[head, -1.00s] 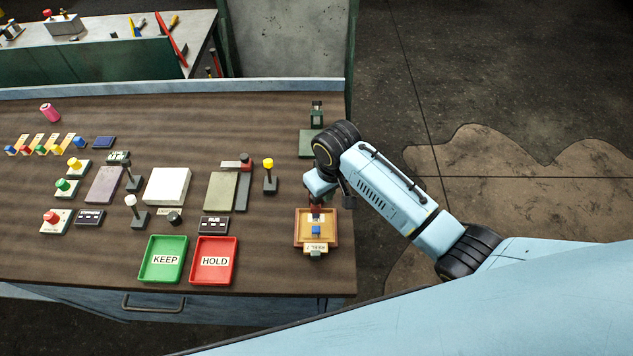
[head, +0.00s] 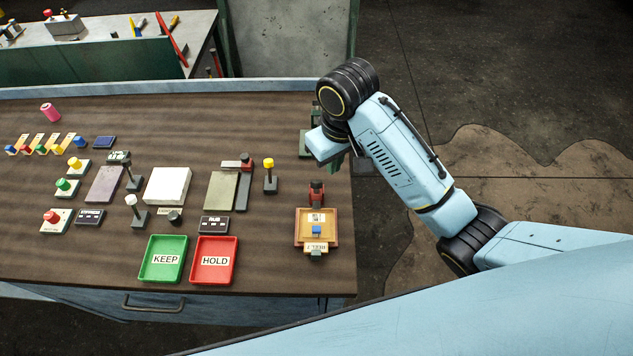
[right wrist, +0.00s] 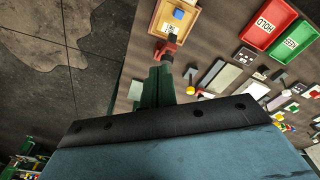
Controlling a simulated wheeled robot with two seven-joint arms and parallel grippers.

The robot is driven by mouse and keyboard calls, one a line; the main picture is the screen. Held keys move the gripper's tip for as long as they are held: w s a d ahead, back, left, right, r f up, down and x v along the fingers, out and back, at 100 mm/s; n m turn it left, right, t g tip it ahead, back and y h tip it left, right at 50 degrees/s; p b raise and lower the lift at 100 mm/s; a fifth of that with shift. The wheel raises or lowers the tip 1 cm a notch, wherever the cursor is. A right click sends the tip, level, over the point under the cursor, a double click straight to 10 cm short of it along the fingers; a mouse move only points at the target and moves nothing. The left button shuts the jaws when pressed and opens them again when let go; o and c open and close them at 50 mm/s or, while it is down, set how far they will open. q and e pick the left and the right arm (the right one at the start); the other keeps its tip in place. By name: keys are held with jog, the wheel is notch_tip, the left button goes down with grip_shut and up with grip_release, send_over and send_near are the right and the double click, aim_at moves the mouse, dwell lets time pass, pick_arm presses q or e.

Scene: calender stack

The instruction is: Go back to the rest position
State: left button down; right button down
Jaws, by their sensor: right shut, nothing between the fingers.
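My right gripper (head: 337,163) hangs above the right edge of the workbench (head: 120,235), behind the wooden tray (head: 334,242), partly hidden by my wrist. Its dark green fingers (right wrist: 157,82) show in the right wrist view, shut with nothing held. The tray holds a small blue block (head: 316,230) and also shows in the right wrist view (right wrist: 192,32). A red and black piece (head: 317,191) stands at the tray's back edge, apart from the gripper in the head view. My left gripper is out of view.
A green KEEP tray (head: 163,277) and a red HOLD tray (head: 214,279) lie at the bench front. A green stand (head: 305,144) sits near my right wrist. Buttons, plates and posts fill the left and middle. Open floor (head: 560,90) lies to the right.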

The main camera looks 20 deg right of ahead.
dwell(0.8)
jog(key=s+d+f+m+t, duration=0.1)
jog(key=s+d+f, duration=0.2)
jog(key=s, duration=0.8)
jog(key=s+d+f+m+t, duration=0.1)
jog(key=s+d+f, duration=0.25)
jog(key=s, duration=0.65)
notch_tip(320, 180, down, 33)
jog(key=s+g+b, duration=0.1)
jog(key=s+b, duration=0.1)
jog(key=b, duration=0.7)
jog(key=s+d+f+b, duration=0.1)
jog(key=s+f+b, duration=0.3)
jog(key=s+f, duration=0.4)
jog(key=s+d+f+g+b, duration=0.1)
jog(key=s+f+b, duration=0.3)
jog(key=f, duration=1.2)
jog(key=s+d, duration=0.1)
jog(key=s, duration=0.3)
jog(key=shift+s+d+n+b, duration=0.2)
jog(key=shift+s+n+b, duration=0.1)
jog(key=shift+b, duration=0.1)
